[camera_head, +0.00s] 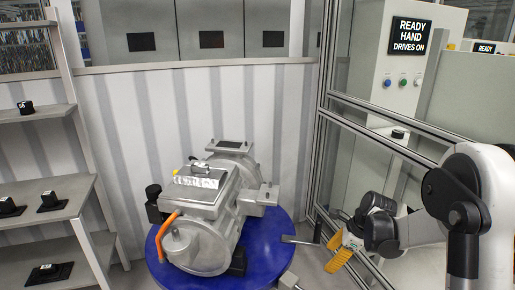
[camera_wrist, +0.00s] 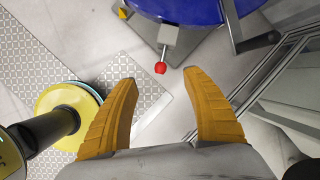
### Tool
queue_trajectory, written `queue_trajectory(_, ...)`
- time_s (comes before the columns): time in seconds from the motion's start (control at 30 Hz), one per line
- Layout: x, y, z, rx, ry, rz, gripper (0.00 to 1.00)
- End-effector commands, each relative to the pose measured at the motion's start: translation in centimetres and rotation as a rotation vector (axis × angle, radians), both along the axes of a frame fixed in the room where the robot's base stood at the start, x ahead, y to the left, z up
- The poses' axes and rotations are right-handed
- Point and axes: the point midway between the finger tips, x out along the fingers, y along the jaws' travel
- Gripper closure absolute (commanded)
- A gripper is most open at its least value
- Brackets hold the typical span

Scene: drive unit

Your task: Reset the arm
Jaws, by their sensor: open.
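My arm reaches in from the right side of the head view, and my gripper (camera_head: 335,252) points down and left beside the blue round table. The gripper has yellow ribbed fingers. In the wrist view the gripper (camera_wrist: 165,85) shows both fingers spread wide apart with only floor between them. It is open and empty. It touches nothing that I can see.
A grey metal drive unit (camera_head: 205,205) with an orange cable stands on the blue round table (camera_head: 262,262). A shelf (camera_head: 70,190) with small black parts is at left. A framed glass partition (camera_head: 325,130) and a control cabinet (camera_head: 400,60) are at right. A red knob (camera_wrist: 160,68) is ahead of the fingers.

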Motion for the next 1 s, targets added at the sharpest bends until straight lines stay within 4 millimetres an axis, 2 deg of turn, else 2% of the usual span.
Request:
queue_trajectory(0.03, -1.1, 0.7, 2.6, -0.043, -0.045, 0.085, 0.42)
queue_trajectory(0.2, -5.1, 2.3, 9.4, -0.208, -0.201, 0.402, 0.42)
queue_trajectory(0.3, -8.0, 3.2, 12.6, -0.313, -0.283, 0.591, 0.42)
queue_trajectory(0.43, -12.2, 4.1, 15.6, -0.455, -0.377, 0.841, 0.42)
queue_trajectory(0.53, -15.6, 4.6, 17.2, -0.571, -0.440, 1.036, 0.42)
queue_trajectory(0.7, -20.8, 5.2, 18.2, -0.767, -0.522, 1.356, 0.42)
queue_trajectory(0.83, -23.4, 5.3, 18.1, -0.885, -0.555, 1.540, 0.42)
queue_trajectory(1.0, -24.9, 5.3, 17.8, -0.965, -0.571, 1.663, 0.42)
